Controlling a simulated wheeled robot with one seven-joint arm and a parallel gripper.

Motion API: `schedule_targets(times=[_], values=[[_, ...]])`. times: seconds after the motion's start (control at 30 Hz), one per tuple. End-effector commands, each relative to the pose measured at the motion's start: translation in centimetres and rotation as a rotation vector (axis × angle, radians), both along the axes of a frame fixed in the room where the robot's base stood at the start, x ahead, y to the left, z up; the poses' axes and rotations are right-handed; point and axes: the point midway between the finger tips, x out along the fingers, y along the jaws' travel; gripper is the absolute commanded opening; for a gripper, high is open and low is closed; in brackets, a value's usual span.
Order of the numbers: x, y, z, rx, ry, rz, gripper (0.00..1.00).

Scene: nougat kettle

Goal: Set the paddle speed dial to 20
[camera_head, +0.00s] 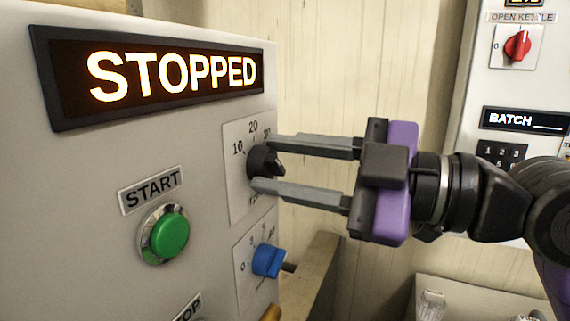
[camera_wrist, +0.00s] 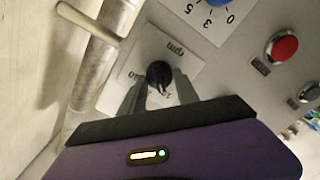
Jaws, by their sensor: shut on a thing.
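The paddle speed dial is a black knob (camera_head: 264,162) on a white plate (camera_head: 236,180) marked 10, 20 and 30, on the front of a pale panel. My gripper (camera_head: 262,164) reaches in from the right, with one finger above and one below the knob, shut on it. In the wrist view the black knob (camera_wrist: 159,74) sits between the two fingertips (camera_wrist: 160,88), on a plate with a "rpm" label. I cannot tell which number the knob points to; the fingers and the angle hide its mark.
A lit "STOPPED" display (camera_head: 160,77) is above. A green START button (camera_head: 164,236) is at lower left, and a blue dial (camera_head: 268,261) is just below the black knob. A second panel with a red knob (camera_head: 517,46) and BATCH display (camera_head: 524,120) is at right.

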Motion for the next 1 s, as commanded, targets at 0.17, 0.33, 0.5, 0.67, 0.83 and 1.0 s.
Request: schedule_targets(times=[0.17, 0.33, 0.5, 0.67, 0.83, 1.0], values=[[-0.07, 0.09, 0.05, 0.04, 0.108, 0.004, 0.0], [-0.02, 0.09, 0.16, 0.091, 0.247, 0.005, 0.0], [0.05, 0.05, 0.28, 0.143, 0.392, 0.004, 0.0], [0.1, 0.03, 0.32, 0.188, 0.516, 0.004, 0.0], [0.18, -0.01, 0.32, 0.226, 0.622, 0.004, 0.0], [0.24, -0.05, 0.31, 0.254, 0.696, 0.003, 0.0]])
